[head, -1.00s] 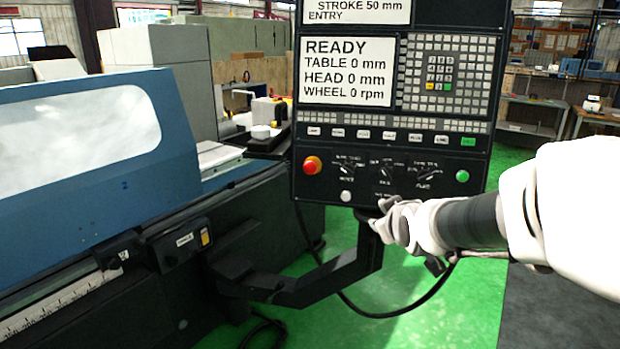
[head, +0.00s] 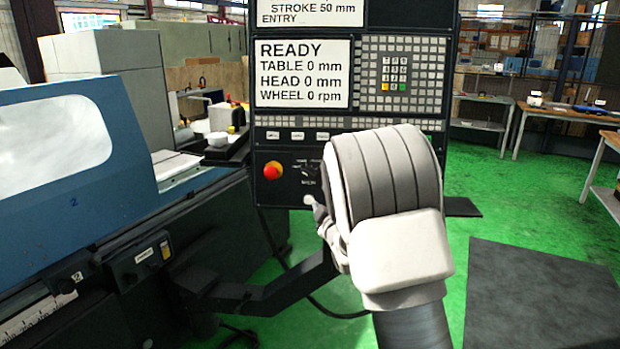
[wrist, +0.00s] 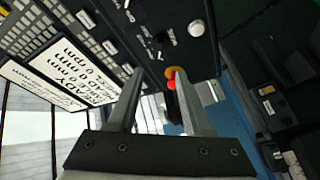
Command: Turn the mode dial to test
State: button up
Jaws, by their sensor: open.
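The control panel (head: 277,190) stands upright with its lower part partly behind my arm. The leftmost dial (head: 308,171), right of the red emergency button (head: 272,170), shows in the head view. Its label is too small to read, so I cannot confirm that it is the mode dial or its setting. The other dials are hidden behind my arm there. In the wrist view, dial marks (wrist: 151,43) lie up and left of the fingertips. My gripper (wrist: 160,75) is open and empty, apart from the dials. The red button (wrist: 172,82) shows between its fingers.
The panel screen (head: 303,73) reads READY, with wheel 0 rpm. A white push button (wrist: 196,28) is near the dials. The blue grinder cover (head: 60,170) and the panel's support arm (head: 265,297) are at left.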

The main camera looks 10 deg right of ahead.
aim_at(309, 176)
jog(key=w, duration=0.4)
jog(key=w+p, duration=0.1)
jog(key=w, duration=0.4)
jog(key=w+p, duration=0.1)
jog(key=w, duration=0.3)
jog(key=shift+w+a, duration=0.35)
jog(key=shift+a, duration=0.05)
grip_shut()
